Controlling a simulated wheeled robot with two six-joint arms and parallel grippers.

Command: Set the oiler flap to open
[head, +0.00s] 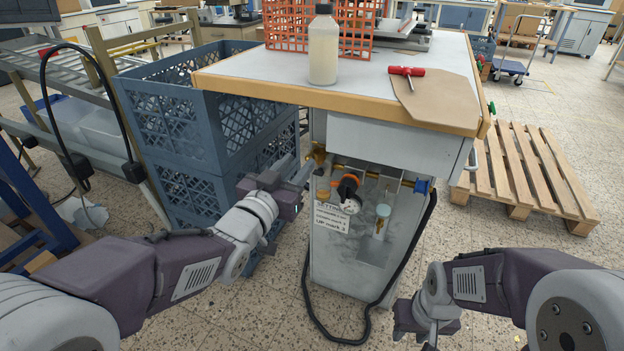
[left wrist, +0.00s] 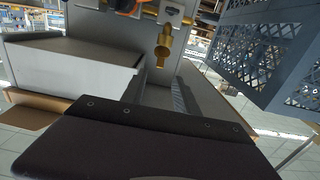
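The cabinet (head: 345,250) under the bench has an open front with air fittings inside. A brass fitting (head: 318,153) sits at its left; a brass fitting also shows in the left wrist view (left wrist: 163,48).
Stacked blue-grey crates (head: 165,125) stand close left of the cabinet. The bench top (head: 250,80) overhangs it and carries a bottle (head: 323,48), a red-handled screwdriver (head: 407,72) and an orange basket (head: 290,25). A black hose (head: 402,265) loops down the cabinet's right. A pallet (head: 530,165) lies at right.

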